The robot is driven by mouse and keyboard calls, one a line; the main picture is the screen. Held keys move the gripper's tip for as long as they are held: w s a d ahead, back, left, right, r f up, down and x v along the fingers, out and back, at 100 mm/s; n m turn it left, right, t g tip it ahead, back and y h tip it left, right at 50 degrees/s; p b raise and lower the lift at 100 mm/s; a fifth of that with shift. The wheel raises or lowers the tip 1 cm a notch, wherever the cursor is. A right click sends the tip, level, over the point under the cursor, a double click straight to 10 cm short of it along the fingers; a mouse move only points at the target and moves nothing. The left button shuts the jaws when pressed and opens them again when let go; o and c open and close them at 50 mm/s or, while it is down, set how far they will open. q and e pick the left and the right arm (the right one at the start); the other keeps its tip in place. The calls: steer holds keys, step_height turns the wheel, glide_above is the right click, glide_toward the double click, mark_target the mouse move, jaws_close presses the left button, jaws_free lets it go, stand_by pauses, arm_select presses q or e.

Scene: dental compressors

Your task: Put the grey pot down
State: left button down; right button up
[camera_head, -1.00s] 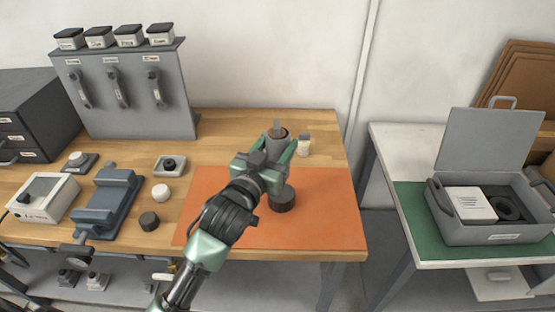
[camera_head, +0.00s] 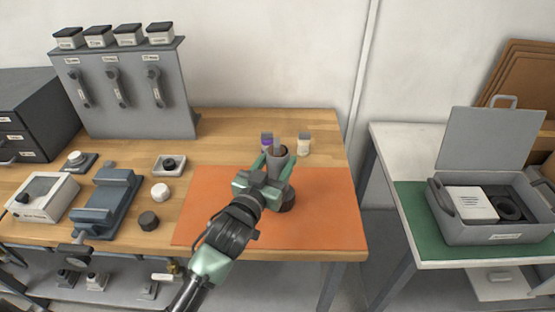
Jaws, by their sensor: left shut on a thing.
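The grey pot (camera_head: 280,161) is held between the fingers of my left gripper (camera_head: 277,165), near the back edge of the orange mat. Its top opening looks dark brown inside. My gripper partly covers it, and I cannot tell whether its base touches the surface. A dark round piece (camera_head: 287,199) sits on the orange mat (camera_head: 325,215) just in front of the pot, partly hidden by my gripper. My right gripper is not in view.
A purple-marked bottle (camera_head: 267,140) and a cream jar (camera_head: 304,144) stand close behind the pot. A white round knob (camera_head: 160,192), a black knob (camera_head: 149,221) and a blue-grey vise (camera_head: 105,203) are at left. The mat's right side is clear.

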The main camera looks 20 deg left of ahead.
arm_select(q)
steer(key=c, duration=0.6)
jaws_free()
steer(key=shift+f, duration=0.15)
steer(key=shift+r, duration=0.4)
steer(key=shift+s+r, duration=0.25)
steer(key=shift+s+a+b, duration=0.2)
steer(key=shift+s+b, duration=0.1)
steer(key=shift+s, duration=1.6)
steer(key=shift+s+a+b, duration=0.25)
steer(key=shift+s, duration=1.7)
steer(key=shift+s+a+b, duration=0.2)
steer(key=shift+s+b, duration=0.1)
steer(key=shift+s, duration=1.6)
